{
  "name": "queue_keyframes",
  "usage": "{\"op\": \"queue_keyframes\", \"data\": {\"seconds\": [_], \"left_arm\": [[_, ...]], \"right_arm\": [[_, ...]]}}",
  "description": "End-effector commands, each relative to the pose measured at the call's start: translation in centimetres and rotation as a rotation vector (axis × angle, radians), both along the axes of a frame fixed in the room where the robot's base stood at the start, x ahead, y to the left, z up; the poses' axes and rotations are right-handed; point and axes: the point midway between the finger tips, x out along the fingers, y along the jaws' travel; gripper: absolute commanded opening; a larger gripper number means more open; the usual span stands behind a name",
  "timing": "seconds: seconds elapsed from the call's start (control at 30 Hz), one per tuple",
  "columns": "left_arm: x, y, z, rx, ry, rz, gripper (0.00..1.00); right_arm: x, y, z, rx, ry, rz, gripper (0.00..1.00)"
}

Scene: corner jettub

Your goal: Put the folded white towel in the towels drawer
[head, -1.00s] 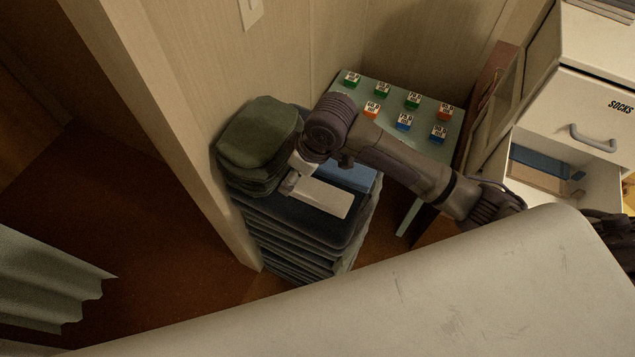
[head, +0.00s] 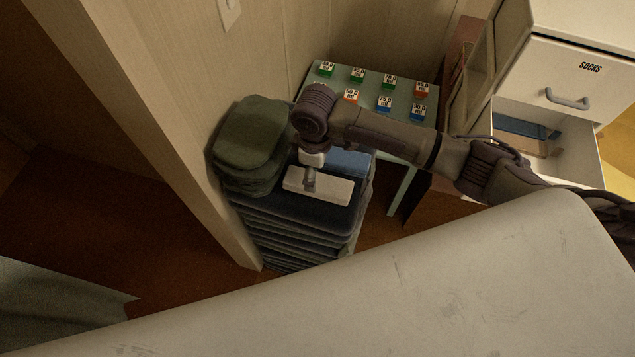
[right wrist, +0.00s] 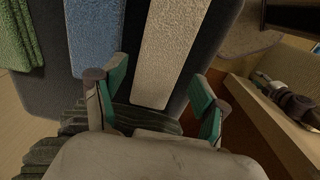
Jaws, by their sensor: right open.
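The folded white towel (head: 332,190) lies flat on a dark pile of folded textiles (head: 315,220). It shows as a long pale strip in the right wrist view (right wrist: 172,45). My right gripper (head: 310,182) is above the middle of the towel. In the right wrist view its green-padded fingers (right wrist: 160,85) are spread, one on each side of the strip, with nothing held between them. An open drawer (head: 573,165) is below the drawer labelled SOCKS (head: 580,85); its own label is hidden. My left gripper is not in view.
A blue folded towel (head: 352,162) lies beside the white one. A green cushion-like stack (head: 250,140) is to the left, against the wall edge. A small green table (head: 400,140) with several labelled cubes stands behind. A large pale surface (head: 400,290) fills the foreground.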

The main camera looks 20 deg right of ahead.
Motion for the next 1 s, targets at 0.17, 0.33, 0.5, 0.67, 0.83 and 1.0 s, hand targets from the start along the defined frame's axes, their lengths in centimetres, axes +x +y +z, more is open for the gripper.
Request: {"op": "queue_keyframes", "data": {"seconds": [0.17, 0.33, 0.5, 0.67, 0.83, 1.0], "left_arm": [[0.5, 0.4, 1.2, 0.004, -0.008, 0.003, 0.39], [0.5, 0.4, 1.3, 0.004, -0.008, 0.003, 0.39], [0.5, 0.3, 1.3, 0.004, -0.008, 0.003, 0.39], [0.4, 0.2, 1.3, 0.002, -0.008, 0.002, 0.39], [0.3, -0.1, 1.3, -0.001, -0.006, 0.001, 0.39], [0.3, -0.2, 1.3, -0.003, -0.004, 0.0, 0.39]], "right_arm": [[-0.5, -0.4, -2.3, -0.003, 0.004, -0.001, 0.73], [-0.5, -0.4, -4.5, -0.002, 0.001, -0.001, 0.73], [-0.4, -0.4, -5.0, -0.001, 0.0, 0.001, 0.73], [-0.4, -0.4, -5.0, -0.001, 0.0, 0.001, 0.66], [-0.4, -0.4, -5.0, -0.001, 0.0, 0.0, 0.38], [-0.4, -0.4, -4.9, -0.001, -0.001, 0.0, 0.16]]}}
